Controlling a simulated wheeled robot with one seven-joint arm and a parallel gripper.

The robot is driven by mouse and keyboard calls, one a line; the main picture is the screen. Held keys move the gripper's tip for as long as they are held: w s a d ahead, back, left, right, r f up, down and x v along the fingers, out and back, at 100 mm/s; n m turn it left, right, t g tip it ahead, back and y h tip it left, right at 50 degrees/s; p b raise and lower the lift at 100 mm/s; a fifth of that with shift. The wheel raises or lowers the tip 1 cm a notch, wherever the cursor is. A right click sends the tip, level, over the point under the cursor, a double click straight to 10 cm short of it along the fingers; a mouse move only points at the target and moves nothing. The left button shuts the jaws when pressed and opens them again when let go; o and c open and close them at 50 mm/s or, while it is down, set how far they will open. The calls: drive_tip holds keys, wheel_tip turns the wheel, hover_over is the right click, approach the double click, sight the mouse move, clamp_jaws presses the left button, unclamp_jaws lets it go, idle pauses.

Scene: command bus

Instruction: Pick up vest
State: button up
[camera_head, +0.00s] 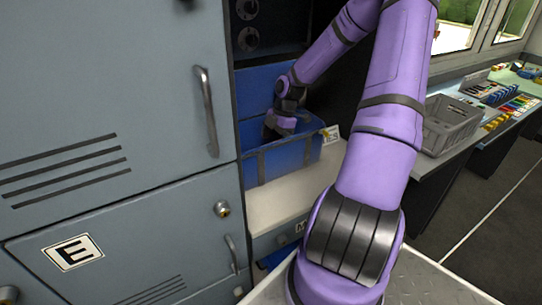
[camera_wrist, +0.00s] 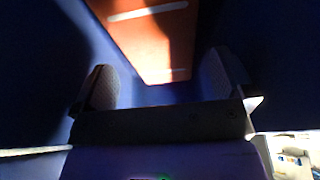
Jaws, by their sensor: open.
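The vest (camera_wrist: 155,45), orange with pale stripes, lies at the bottom of a blue bin (camera_head: 285,160), partly in shadow. It is hidden from the head view by the bin's wall. My gripper (camera_head: 274,128) reaches down into the bin from above. In the wrist view my gripper (camera_wrist: 162,84) has its two dark fingers spread apart, with the lower end of the vest showing between and beyond them. I cannot tell whether the fingertips touch it. Nothing is held.
The bin stands in a cabinet bay on a pale shelf (camera_head: 270,205), beside grey locker doors (camera_head: 110,120) at left. A grey crate (camera_head: 450,122) and several coloured items sit on the counter at right. The floor at far right is clear.

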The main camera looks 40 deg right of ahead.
drive_tip(key=shift+x, duration=3.25)
drive_tip(key=shift+w, duration=0.1)
drive_tip(key=shift+c, duration=0.5)
drive_tip(key=c, duration=0.6)
